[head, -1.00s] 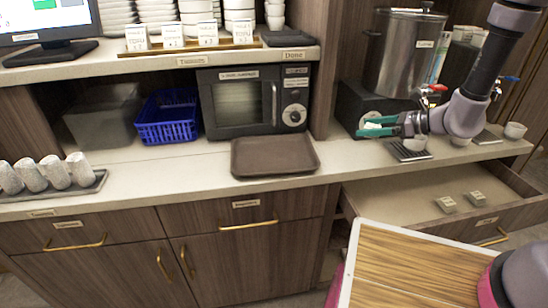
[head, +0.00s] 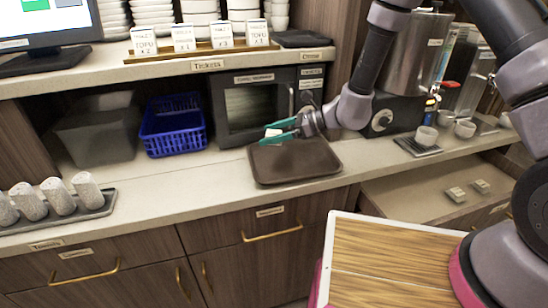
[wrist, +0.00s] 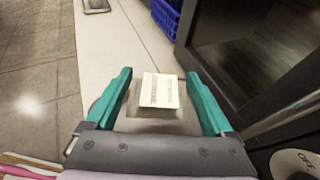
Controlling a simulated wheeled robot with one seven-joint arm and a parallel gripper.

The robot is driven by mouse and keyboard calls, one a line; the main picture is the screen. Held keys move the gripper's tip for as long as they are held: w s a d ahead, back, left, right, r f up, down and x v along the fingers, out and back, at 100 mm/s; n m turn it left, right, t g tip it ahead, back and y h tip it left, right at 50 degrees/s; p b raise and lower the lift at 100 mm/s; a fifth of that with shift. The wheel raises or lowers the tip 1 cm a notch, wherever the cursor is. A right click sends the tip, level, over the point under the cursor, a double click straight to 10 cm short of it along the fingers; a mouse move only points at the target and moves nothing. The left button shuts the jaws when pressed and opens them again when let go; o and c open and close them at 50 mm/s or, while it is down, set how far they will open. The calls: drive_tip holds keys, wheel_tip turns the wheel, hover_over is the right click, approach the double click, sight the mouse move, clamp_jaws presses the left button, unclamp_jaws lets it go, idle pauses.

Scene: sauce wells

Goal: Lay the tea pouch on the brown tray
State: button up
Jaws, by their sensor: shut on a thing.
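The tea pouch (head: 273,132) is small and white. My gripper (head: 279,131) is shut on it and holds it over the back left of the brown tray (head: 300,167), in front of the microwave. The tray lies flat on the counter and its visible surface is empty. In the wrist view, the pouch (wrist: 160,91) shows printed lines on its pale face and sits between the two teal fingers (wrist: 160,100). The exact height of the pouch above the tray is hard to tell.
The microwave (head: 246,107) stands right behind the tray, with a blue basket (head: 172,126) to its left. Cups (head: 425,138) and a metal urn (head: 418,60) are at the right. An open drawer (head: 425,195) holds small boxes.

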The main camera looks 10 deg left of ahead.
sight(272, 164)
wheel_tip(272, 164, down, 7)
drive_tip(key=shift+f, duration=0.2)
drive_tip(key=shift+f, duration=0.1)
drive_tip(key=o, duration=1.1)
